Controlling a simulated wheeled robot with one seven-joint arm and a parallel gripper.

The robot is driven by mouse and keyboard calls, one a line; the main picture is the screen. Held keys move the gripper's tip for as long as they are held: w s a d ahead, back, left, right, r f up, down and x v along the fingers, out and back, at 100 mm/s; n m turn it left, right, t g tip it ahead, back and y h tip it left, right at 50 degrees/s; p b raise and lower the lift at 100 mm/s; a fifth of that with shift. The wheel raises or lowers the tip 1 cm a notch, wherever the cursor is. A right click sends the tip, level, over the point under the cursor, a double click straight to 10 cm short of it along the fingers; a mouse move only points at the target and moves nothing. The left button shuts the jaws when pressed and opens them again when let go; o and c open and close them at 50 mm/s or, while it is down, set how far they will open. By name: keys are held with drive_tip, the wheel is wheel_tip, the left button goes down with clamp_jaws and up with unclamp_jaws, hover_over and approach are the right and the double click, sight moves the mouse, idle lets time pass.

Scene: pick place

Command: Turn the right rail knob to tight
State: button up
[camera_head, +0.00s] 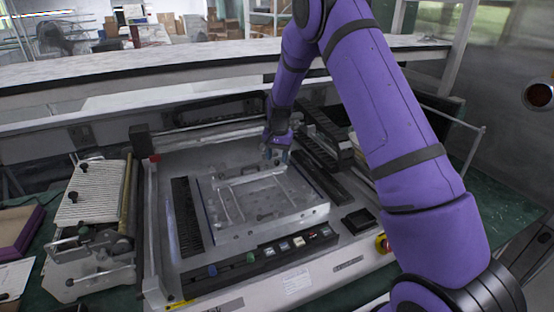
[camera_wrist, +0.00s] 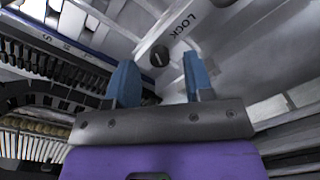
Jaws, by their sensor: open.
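A small dark round knob (camera_wrist: 159,56) with a light index mark sits on a pale rail in the wrist view, beside the printed word LOCK. My gripper (camera_wrist: 158,74) has two blue fingers spread apart, with nothing held between them. The knob shows between and just beyond the fingertips; I cannot tell whether they touch it. In the head view my gripper (camera_head: 276,153) points down at the far edge of the grey machine plate (camera_head: 230,232). The knob cannot be made out there.
Black slotted rails (camera_head: 318,178) stand right of the plate. A row of buttons and switches (camera_head: 283,246) runs along the front, with a red emergency stop (camera_head: 384,245) at the right. A ribbed roller unit (camera_head: 93,190) stands at the left.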

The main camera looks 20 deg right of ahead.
sight(278, 161)
wheel_tip(278, 161, up, 9)
drive_tip(key=shift+r, duration=0.15)
drive_tip(key=shift+s+d, duration=0.1)
drive_tip(key=shift+s, duration=0.05)
idle(0.5)
drive_tip(key=s+a+r+n+t, duration=0.2)
drive_tip(key=s+r+n, duration=0.1)
drive_tip(key=s+r, duration=1.65)
drive_tip(key=s+r+n+t, duration=0.1)
drive_tip(key=s+n, duration=0.1)
drive_tip(key=s, duration=1)
drive_tip(key=s+a+r+n+t, duration=0.1)
drive_tip(key=s+n+t, duration=0.1)
drive_tip(key=s, duration=1)
drive_tip(key=shift+s+a+r+n, duration=0.2)
drive_tip(key=shift+n, duration=0.2)
